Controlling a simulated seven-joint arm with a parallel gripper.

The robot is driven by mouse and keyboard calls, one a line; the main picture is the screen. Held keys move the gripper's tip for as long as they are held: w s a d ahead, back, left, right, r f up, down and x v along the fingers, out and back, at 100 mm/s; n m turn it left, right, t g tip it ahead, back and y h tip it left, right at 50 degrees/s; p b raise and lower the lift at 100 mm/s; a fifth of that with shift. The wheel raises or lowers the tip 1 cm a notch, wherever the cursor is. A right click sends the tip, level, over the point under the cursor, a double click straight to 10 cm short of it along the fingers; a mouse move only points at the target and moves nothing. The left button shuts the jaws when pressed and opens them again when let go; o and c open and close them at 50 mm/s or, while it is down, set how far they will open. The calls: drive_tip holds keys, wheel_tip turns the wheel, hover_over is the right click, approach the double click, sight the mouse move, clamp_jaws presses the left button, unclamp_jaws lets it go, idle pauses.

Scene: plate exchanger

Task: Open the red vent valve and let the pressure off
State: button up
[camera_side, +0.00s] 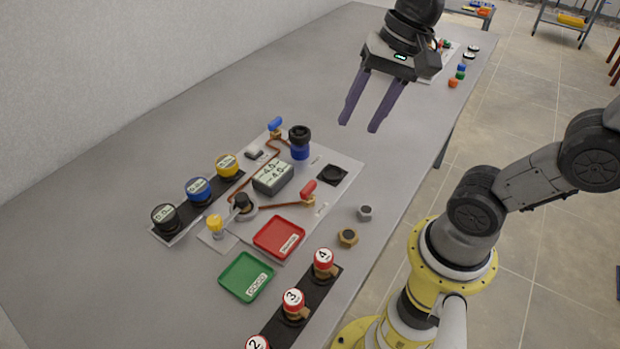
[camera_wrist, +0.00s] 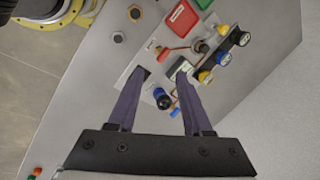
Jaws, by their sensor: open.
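The red vent valve (camera_side: 308,190) has a red lever on a brass fitting at the right end of a copper pipe on the light panel (camera_side: 345,165). Its lever slants up to the right in the side view. The red lever also shows small in the wrist view (camera_wrist: 159,51), just beyond the fingertips. My gripper (camera_side: 359,126) is open and empty, in the air above and behind the panel, with its fingers pointing down. In the wrist view its fingers (camera_wrist: 161,75) are spread wide and appear to touch nothing. A grey display box (camera_side: 272,177) shows two lines of digits.
A blue-handled valve (camera_side: 275,125) and a black-and-blue knob (camera_side: 300,142) stand at the panel's back. Three round gauges (camera_side: 199,190) are at left. A red tray (camera_side: 279,255), a green tray (camera_side: 228,286) and numbered red-and-white parts (camera_side: 293,301) lie in front. The table's back left is clear.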

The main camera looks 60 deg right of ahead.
drive_tip(key=w+d+f+m+g+y, duration=0.1)
drive_tip(key=w+f+m+g, duration=0.1)
drive_tip(key=w+m, duration=0.35)
drive_tip(key=m+g+y, duration=0.1)
drive_tip(key=m, duration=0.1)
approach(308, 186)
drive_tip(key=x, duration=0.8)
drive_tip(key=shift+f, duration=0.3)
clamp_jaws()
